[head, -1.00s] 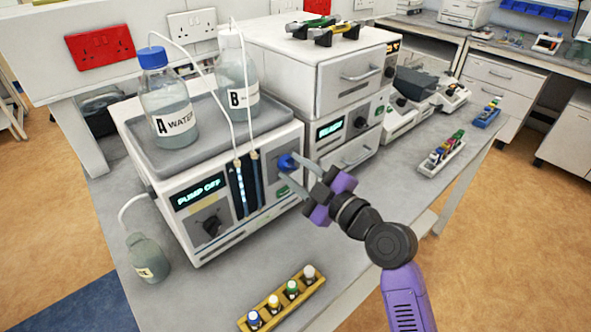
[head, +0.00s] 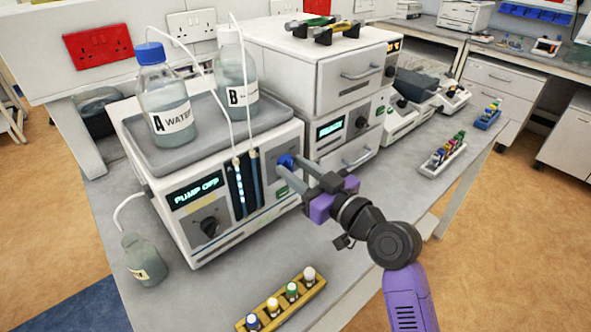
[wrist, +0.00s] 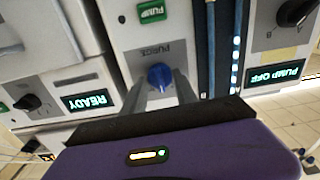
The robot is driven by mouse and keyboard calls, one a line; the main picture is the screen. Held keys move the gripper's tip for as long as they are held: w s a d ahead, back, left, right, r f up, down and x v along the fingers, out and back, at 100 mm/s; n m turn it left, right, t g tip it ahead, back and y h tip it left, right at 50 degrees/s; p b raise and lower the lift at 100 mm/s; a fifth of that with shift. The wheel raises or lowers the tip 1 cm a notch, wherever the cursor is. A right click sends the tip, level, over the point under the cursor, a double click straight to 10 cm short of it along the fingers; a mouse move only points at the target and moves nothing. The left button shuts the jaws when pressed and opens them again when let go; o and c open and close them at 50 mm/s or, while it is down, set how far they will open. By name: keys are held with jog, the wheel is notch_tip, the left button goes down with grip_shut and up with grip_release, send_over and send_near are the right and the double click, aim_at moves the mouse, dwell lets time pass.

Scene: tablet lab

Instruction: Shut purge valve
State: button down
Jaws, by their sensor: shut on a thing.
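The purge valve is a blue knob (head: 286,161) on the right part of the pump unit's front panel. It also shows in the wrist view as a blue knob (wrist: 160,77) under a label reading PURGE, upside down. My gripper (head: 290,173) reaches it from the right, with its two fingers on either side of the knob. In the wrist view my gripper (wrist: 160,85) is shut on the knob. The pump unit's display (head: 198,192) reads PUMP OFF. Whether the knob stands open or shut cannot be told.
Bottles A (head: 165,95) and B (head: 236,80) stand in the tray on top of the pump. A waste bottle (head: 143,260) stands at the left. A yellow vial rack (head: 285,303) lies in front. The oven-like stack (head: 335,70) stands close on the right.

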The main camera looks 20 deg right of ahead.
jog(key=m+p, duration=0.1)
jog(key=m, duration=0.3)
jog(key=shift+m, duration=0.4)
jog(key=shift+f+m+p, duration=0.1)
jog(key=shift+m+p, duration=0.6)
jog(key=shift+m, duration=1.5)
jog(key=c, duration=1)
grip_release()
jog(key=shift+o, duration=0.2)
jog(key=b+v, duration=0.2)
jog(key=v, duration=0.6)
jog(key=shift+w, duration=0.1)
